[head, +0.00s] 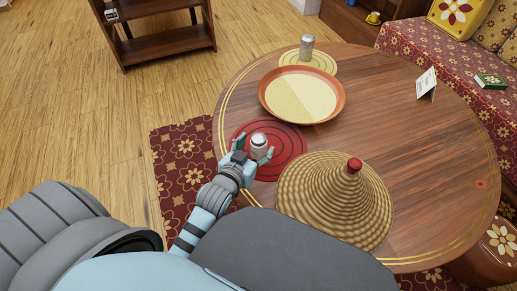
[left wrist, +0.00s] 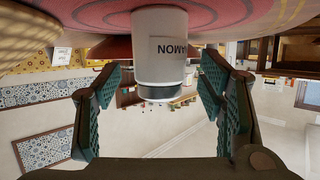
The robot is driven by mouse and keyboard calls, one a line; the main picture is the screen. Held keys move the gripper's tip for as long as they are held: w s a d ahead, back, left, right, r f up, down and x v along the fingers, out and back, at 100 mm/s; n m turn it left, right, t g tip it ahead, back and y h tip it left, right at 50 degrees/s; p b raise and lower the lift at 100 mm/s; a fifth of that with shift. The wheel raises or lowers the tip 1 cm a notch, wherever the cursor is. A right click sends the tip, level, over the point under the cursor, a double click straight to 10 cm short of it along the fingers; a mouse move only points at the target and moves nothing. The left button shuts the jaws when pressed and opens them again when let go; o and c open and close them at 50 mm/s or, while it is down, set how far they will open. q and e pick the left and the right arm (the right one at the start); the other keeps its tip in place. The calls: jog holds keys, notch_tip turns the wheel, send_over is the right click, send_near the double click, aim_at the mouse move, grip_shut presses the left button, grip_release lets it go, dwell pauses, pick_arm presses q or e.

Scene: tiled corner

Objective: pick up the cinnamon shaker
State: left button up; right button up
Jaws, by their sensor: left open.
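The cinnamon shaker (head: 259,141) is a small white cylinder with a grey top, standing on the red round mat (head: 287,136) near the table's left edge. In the left wrist view, which is upside down, the shaker (left wrist: 160,48) shows part of its label, reading "AMON". My left gripper (head: 254,151) is open, with its fingers on either side of the shaker. In the left wrist view, gaps show between the shaker and both green-padded fingers (left wrist: 160,92). My right gripper is not in view.
A woven cone lid (head: 330,205) with a red knob stands close to the right of my gripper. A round tray (head: 335,89) lies behind the mat. A metal shaker (head: 306,47) stands on a yellow mat at the back. A white card (head: 426,84) stands at right. The table's right half is mostly clear.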

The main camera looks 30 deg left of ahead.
pick_arm(q)
jog(key=x, duration=0.3)
jog(key=shift+f, duration=0.15)
jog(key=shift+s+d, duration=0.1)
jog(key=shift+s, duration=0.05)
jog(key=c, duration=1.4)
